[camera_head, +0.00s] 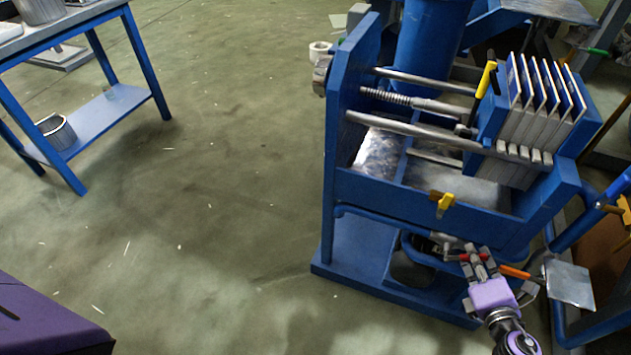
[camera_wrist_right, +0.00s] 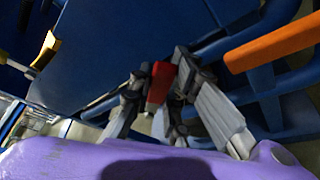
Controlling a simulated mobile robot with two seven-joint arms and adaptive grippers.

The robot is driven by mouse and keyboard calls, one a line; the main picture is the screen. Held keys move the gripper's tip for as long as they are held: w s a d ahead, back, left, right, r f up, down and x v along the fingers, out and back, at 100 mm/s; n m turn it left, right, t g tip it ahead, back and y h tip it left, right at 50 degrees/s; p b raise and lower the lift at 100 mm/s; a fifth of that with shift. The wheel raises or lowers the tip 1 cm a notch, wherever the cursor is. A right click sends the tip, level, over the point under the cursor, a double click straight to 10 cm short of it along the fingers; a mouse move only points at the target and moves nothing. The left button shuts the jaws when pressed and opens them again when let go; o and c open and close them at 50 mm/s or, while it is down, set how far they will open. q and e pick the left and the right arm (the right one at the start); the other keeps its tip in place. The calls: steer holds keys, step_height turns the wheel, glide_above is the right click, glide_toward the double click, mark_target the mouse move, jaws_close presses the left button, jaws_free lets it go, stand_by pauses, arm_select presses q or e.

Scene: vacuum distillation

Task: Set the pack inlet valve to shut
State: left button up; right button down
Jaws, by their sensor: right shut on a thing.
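My right gripper (camera_head: 478,264) is at the lower front of the blue plate press, below its trough. It is shut on a small red valve handle (camera_head: 466,257). In the right wrist view, the red handle (camera_wrist_right: 159,84) stands between the two grey fingers (camera_wrist_right: 160,105). The valve body behind the handle is mostly hidden by the fingers and the frame. I cannot tell from a label which valve is the pack inlet valve. My left gripper is not in view.
An orange handle (camera_head: 515,272) lies just right of the gripper, beside a grey plate (camera_head: 569,284). A yellow handle (camera_head: 445,204) is on the trough's front wall, another (camera_head: 486,79) near the plate pack (camera_head: 541,100). Blue pipes crowd the right.

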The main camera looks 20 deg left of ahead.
steer(key=a+r+n+h+p, duration=0.1)
steer(key=n+p, duration=0.1)
steer(key=p, duration=0.3)
steer(key=a+r+n+h+p, duration=0.1)
steer(key=a+r+n+p, duration=0.1)
steer(key=p, duration=0.2)
steer(key=shift+a+r+g+h+p, duration=0.1)
steer(key=shift+a+g+h+p, duration=0.05)
steer(key=shift+g+h+p, duration=0.2)
steer(key=a+n+h+p, duration=0.1)
steer(key=n+p, duration=0.1)
steer(key=p, duration=0.1)
steer(key=shift+a, duration=0.3)
steer(key=shift+a+n+h+p, duration=0.3)
steer(key=shift+n+h+p, duration=0.05)
steer(key=shift+n+h, duration=0.2)
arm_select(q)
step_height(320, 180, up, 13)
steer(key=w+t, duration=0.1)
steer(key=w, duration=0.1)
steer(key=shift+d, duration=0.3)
arm_select(e)
steer(key=shift+s, duration=0.1)
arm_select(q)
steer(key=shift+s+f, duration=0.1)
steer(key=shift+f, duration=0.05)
arm_select(e)
steer(key=shift+a+f, duration=0.15)
steer(key=shift+f, duration=0.05)
